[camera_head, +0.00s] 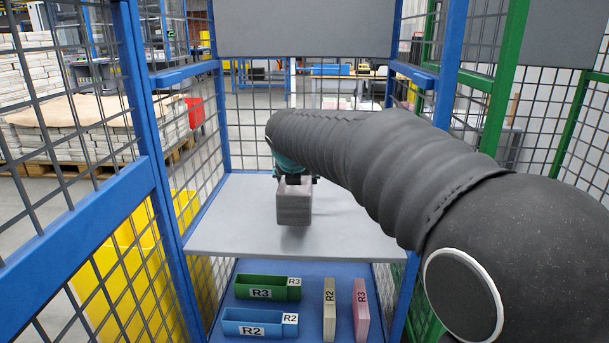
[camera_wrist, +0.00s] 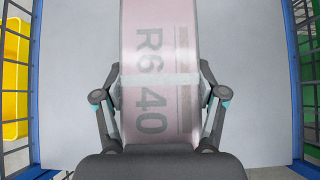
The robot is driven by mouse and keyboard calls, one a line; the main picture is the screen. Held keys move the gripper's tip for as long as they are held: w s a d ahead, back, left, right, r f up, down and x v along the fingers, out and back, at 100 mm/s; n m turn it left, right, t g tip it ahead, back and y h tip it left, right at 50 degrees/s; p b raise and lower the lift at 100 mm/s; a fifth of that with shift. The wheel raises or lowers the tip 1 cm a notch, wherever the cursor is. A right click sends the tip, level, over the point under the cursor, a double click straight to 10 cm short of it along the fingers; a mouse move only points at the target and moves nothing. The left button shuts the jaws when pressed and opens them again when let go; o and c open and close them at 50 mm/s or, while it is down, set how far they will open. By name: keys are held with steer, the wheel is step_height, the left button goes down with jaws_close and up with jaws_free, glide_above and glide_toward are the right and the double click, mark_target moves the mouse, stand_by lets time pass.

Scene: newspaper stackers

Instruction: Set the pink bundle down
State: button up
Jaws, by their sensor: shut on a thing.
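The pink bundle (camera_wrist: 160,40) is marked R640 and has a pale band around it in the wrist view. My gripper (camera_wrist: 160,92) is shut on it, with one finger on each side. In the head view the bundle (camera_head: 294,204) hangs upright below my gripper (camera_head: 294,178), over the grey shelf (camera_head: 230,235), and looks greyish-pink. I cannot tell whether its bottom end touches the shelf. My arm hides part of the shelf's right side.
Below the shelf, a blue surface holds a green R3 bin (camera_head: 262,293), a blue R2 bin (camera_head: 255,330), a cream R2 block (camera_head: 329,310) and a pink R3 block (camera_head: 360,310). Blue posts and mesh (camera_head: 200,120) flank the shelf. The shelf's left part is clear.

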mark_target(294, 191)
steer(key=shift+f+b, duration=0.7)
steer(key=shift+f, duration=1.1)
steer(key=shift+f, duration=0.1)
steer(key=o, duration=1.8)
steer(key=shift+f, duration=0.15)
steer(key=shift+s+r, duration=0.1)
steer(key=shift+r, duration=0.15)
steer(key=p+v, duration=0.2)
steer(key=v, duration=0.9)
steer(key=shift+s+r, duration=0.2)
steer(key=shift+s, duration=0.1)
